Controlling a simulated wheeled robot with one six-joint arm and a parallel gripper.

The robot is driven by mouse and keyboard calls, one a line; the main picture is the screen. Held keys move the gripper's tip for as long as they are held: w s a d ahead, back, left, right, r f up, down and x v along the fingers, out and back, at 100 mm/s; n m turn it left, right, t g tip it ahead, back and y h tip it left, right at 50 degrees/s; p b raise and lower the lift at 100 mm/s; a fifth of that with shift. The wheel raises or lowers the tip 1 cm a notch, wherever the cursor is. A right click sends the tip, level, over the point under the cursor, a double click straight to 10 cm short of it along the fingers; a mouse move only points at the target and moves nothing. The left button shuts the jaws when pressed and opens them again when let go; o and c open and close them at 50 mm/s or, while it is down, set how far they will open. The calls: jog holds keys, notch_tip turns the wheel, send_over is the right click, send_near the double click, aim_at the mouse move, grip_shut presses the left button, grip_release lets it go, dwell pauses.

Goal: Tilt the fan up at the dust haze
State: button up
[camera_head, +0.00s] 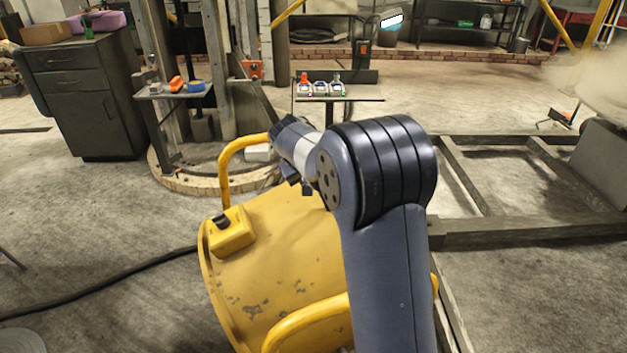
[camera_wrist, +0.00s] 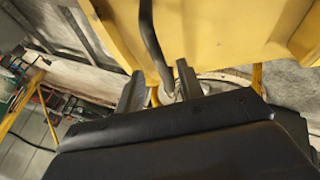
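The fan is a big yellow drum (camera_head: 270,270) with scuffed paint, in the lower middle of the head view. It has a yellow tube handle (camera_head: 228,165) at its far top, another handle (camera_head: 305,322) at its near side and a yellow switch box (camera_head: 232,232). My arm covers its right side. My gripper (camera_wrist: 158,72) has its two dark fingers apart in the wrist view, and I see nothing clamped. Yellow drum surface (camera_wrist: 215,30) and a dark cable or bar (camera_wrist: 152,45) show beyond the fingers. Pale dust haze (camera_head: 595,85) hangs at the right edge.
A black cable (camera_head: 120,278) runs over the floor to the fan. A dark frame of beams (camera_head: 500,232) lies to the right. Behind stand a small table (camera_head: 360,97) with devices, a column base (camera_head: 190,180) and a dark cabinet (camera_head: 90,110). Floor at left is mostly clear.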

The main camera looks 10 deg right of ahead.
jog(key=v, duration=0.8)
jog(key=shift+p, duration=0.3)
jog(key=b+x, duration=0.1)
jog(key=x, duration=0.9)
jog(key=shift+w+d+f, duration=0.1)
jog(key=shift+d+f, duration=0.1)
jog(key=shift+f, duration=0.1)
jog(key=shift+d, duration=0.25)
jog(key=shift+r, duration=0.1)
